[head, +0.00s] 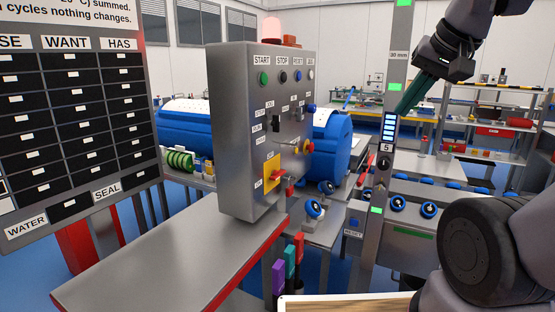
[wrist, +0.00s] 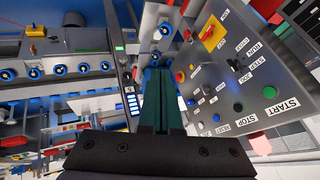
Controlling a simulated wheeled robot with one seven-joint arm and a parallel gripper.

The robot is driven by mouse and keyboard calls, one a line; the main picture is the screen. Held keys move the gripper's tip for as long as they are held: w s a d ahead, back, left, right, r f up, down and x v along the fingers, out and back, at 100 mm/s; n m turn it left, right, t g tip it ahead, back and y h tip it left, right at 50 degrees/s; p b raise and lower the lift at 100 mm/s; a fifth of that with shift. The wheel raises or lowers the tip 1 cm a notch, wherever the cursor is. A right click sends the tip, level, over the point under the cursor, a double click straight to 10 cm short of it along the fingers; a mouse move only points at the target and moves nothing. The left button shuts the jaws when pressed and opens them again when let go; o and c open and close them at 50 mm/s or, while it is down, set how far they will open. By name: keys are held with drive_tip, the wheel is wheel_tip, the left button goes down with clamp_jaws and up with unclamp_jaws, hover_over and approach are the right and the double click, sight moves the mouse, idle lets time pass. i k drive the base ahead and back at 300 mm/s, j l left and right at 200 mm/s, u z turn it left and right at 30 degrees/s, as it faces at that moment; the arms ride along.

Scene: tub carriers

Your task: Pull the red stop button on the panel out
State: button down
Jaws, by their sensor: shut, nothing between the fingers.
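The grey control panel (head: 235,130) stands on a bench left of centre in the head view and shows tilted at the right of the wrist view (wrist: 285,70). A red mushroom button (head: 309,147) with a yellow base projects from its face. In the wrist view a red button (wrist: 180,77) shows just right of my fingers. I cannot tell whether it is pressed in or out. My gripper (head: 403,110) has dark green fingers, shut and empty. It is held up to the right of the panel, apart from it; its fingers also show in the wrist view (wrist: 158,72).
A yellow plate with a red handle (head: 272,172) is low on the panel. A grey post (head: 375,185) with green lights stands between panel and gripper. A red-edged bench (head: 165,265) lies in front. Blue-ended tanks (head: 330,150) stand behind, and shelves (head: 490,130) at right.

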sight(310, 147)
drive_tip(key=i+l+u, duration=0.45)
drive_tip(key=l+u, duration=0.25)
